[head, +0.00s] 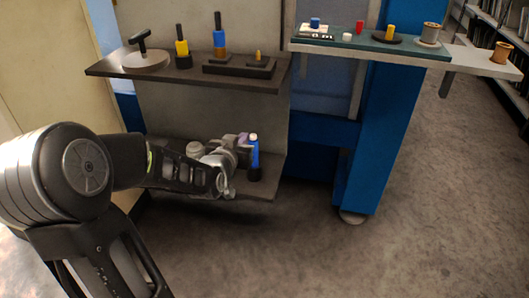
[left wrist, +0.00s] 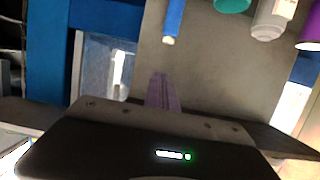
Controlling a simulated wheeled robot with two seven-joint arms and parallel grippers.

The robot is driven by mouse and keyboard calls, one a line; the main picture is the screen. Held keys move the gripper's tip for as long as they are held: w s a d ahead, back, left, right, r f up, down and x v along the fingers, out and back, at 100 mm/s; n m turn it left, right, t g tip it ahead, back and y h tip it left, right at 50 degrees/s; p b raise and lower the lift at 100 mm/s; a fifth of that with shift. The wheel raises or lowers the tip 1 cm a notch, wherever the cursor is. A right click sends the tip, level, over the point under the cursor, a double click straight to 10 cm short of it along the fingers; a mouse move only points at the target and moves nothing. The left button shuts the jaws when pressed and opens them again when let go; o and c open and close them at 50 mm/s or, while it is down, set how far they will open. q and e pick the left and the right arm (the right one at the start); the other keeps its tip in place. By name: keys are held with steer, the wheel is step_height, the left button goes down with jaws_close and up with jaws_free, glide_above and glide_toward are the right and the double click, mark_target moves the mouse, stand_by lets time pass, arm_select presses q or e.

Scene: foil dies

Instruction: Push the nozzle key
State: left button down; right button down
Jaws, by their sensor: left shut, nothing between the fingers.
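I cannot make out for certain which part is the nozzle key. A slim blue bottle (head: 254,155) with a pale tip stands upright in a dark base on the low shelf. It also shows, upside down, at the top of the left wrist view (left wrist: 173,18). My left gripper (head: 243,140) is over the low shelf, just left of the blue bottle's top. In the left wrist view its fingers (left wrist: 162,90) are together and empty, with a gap in the picture between them and the bottle's tip. My right gripper is not in view.
The upper left shelf (head: 105,68) holds several tools. The right shelf (head: 420,50) carries small coloured parts and spools. A blue machine leg (head: 375,150) stands right of the low shelf. Grey and purple bottles (left wrist: 310,30) show in the left wrist view.

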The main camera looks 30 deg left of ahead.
mark_target(253, 137)
arm_select(q)
steer(key=shift+a+r, duration=0.35)
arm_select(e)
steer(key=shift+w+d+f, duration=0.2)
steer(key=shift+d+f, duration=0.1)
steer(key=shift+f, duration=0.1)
